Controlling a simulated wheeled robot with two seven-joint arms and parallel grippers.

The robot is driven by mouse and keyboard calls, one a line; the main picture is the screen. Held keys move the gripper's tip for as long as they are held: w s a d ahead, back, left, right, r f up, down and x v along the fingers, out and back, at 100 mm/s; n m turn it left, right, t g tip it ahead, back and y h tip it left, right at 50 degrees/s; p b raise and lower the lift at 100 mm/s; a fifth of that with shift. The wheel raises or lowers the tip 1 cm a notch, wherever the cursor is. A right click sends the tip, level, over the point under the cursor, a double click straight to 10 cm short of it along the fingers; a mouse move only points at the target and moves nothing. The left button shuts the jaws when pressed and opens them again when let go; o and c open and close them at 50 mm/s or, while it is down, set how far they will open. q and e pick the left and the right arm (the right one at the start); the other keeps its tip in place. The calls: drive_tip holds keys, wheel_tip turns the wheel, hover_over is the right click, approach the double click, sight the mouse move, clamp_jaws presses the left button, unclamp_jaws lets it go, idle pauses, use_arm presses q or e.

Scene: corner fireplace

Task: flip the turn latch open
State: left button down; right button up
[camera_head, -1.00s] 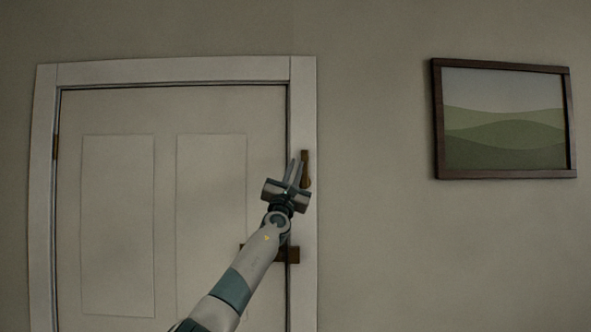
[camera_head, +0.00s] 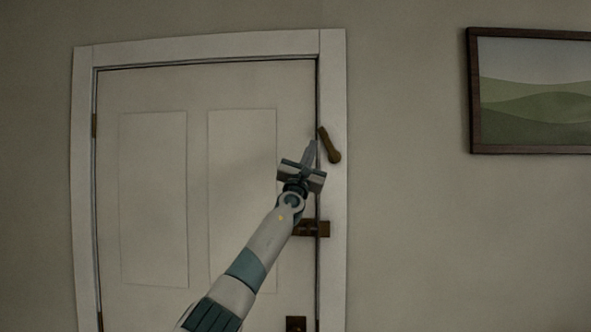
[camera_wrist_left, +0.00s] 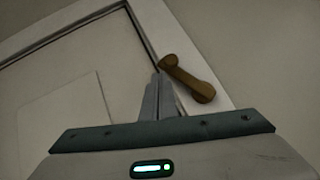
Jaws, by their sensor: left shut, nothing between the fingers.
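The turn latch (camera_head: 329,145) is a brown bar with a rounder lower end, on the white frame right of the door (camera_head: 150,92). It is tilted, its upper end leaning left to the gap at the door's edge. It also shows in the left wrist view (camera_wrist_left: 188,79). My left gripper (camera_head: 310,152) is shut and empty, its fingertips pointing up just left of the latch. In the left wrist view the fingertips (camera_wrist_left: 158,82) appear very close to the latch's upper end; I cannot tell if they touch. My right gripper is not in view.
A dark brown fitting (camera_head: 323,229) sits across the door's edge below the latch, partly behind my left arm. Another small brown fitting (camera_head: 296,325) is lower on the door. A framed landscape picture (camera_head: 530,92) hangs at the right. The wall between is bare.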

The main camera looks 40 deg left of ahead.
use_arm(q)
drive_tip(key=s+f+p, duration=0.4)
drive_tip(key=s, duration=0.4)
drive_tip(key=shift+s+a+f+p, duration=0.25)
drive_tip(key=shift+a+f+p, duration=0.05)
drive_tip(key=shift+p, duration=0.05)
drive_tip(key=shift+f+h, duration=0.1)
drive_tip(key=shift+h, duration=0.2)
idle(0.4)
